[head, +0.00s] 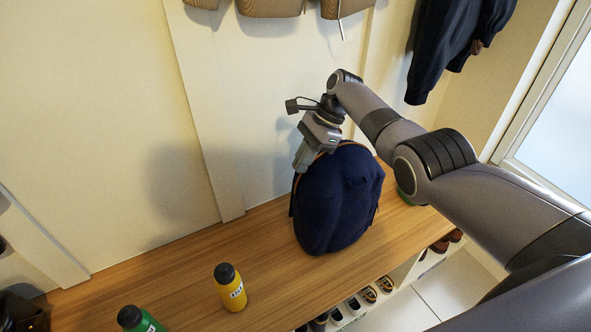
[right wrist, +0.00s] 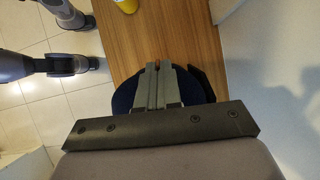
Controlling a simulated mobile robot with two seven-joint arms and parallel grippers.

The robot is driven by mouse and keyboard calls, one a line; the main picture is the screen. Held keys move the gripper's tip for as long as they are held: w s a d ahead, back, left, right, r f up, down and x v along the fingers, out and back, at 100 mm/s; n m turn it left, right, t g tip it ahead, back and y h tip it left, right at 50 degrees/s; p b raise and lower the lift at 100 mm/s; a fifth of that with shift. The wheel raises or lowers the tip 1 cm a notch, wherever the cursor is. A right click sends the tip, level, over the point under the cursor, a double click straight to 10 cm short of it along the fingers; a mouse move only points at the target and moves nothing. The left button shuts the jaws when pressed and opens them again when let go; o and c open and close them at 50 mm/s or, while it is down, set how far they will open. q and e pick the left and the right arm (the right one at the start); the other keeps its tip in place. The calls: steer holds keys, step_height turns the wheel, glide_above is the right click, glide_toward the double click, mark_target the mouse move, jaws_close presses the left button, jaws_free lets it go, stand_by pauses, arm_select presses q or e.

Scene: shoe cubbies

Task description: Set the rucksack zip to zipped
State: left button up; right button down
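The dark navy rucksack (head: 338,205) stands upright on the wooden bench top. An orange-brown line, which looks like its zip, runs along its upper left edge. My right gripper (head: 300,168) is at the upper left of the rucksack, its fingertips at that line. In the right wrist view the two grey fingers (right wrist: 157,72) are close together over the rucksack (right wrist: 124,99), with a small orange bit at their tips. They look shut, and what lies between them is too small to make out for certain. My left gripper is not in view.
The wooden bench (head: 185,262) carries a yellow bottle (head: 231,288) and a green bottle (head: 138,320) at the front left. Another green item (head: 408,197) is partly hidden behind my right arm. Shoes (head: 369,294) sit in cubbies below. Dark clothing (head: 445,45) hangs at the upper right.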

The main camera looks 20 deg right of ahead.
steer(key=shift+w+d+r+y+b, duration=0.1)
steer(key=shift+d+r+y+b, duration=0.4)
steer(key=shift+d+y+b, duration=0.15)
steer(key=c, duration=1.3)
jaws_free()
steer(key=shift+d+r, duration=0.1)
steer(key=b+v, duration=0.1)
steer(key=v, duration=0.6)
